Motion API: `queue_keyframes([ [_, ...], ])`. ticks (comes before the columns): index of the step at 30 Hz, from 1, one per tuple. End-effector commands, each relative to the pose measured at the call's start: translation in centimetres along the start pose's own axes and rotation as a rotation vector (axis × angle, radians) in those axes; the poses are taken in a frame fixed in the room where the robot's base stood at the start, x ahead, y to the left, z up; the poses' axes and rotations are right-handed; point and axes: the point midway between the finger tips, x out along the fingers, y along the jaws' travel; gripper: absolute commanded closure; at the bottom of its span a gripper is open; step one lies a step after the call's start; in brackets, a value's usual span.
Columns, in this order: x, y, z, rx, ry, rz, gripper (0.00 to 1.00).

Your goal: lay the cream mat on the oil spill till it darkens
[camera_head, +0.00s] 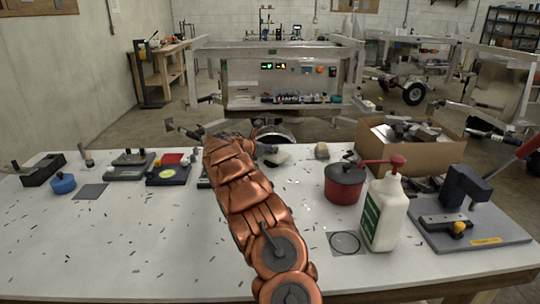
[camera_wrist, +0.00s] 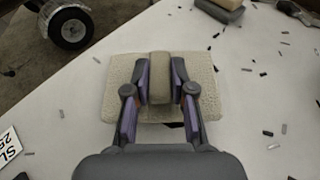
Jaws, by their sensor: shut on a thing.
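The cream mat (camera_wrist: 116,95) is under my gripper (camera_wrist: 160,85) in the wrist view, a pale textured slab with a raised tan grip (camera_wrist: 160,65) in its middle. My gripper's two fingers are shut on that grip from both sides. In the head view the mat (camera_head: 279,159) shows partly behind my copper-coloured arm, near the far edge of the table. I cannot tell whether it touches the table. A small dark patch (camera_wrist: 174,125) shows at the mat's near edge; I cannot tell if it is oil or shadow. No other oil is clearly visible.
The white table (camera_head: 150,240) is strewn with small dark shavings. A tan block (camera_head: 321,150) stands right of the mat. Further right are a red pot (camera_head: 344,186), a white pump bottle (camera_head: 384,215) and a cardboard box (camera_head: 440,151). Fixtures and a blue puck (camera_head: 63,184) stand left.

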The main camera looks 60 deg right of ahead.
Motion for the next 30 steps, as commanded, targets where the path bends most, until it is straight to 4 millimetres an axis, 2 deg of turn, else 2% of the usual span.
queue_keyframes([
  [6, 0.9, -0.1, -2.1, 0.000, 0.001, -0.001, 1.00],
  [18, 1.1, -0.1, -2.6, 0.000, 0.001, -0.001, 1.00],
  [19, 1.1, -0.1, -2.6, 0.000, 0.001, -0.001, 0.74],
  [26, 1.1, -0.1, -2.5, 0.000, 0.001, -0.001, 0.51],
  [30, 1.1, -0.1, -2.5, 0.000, 0.001, -0.001, 0.51],
])
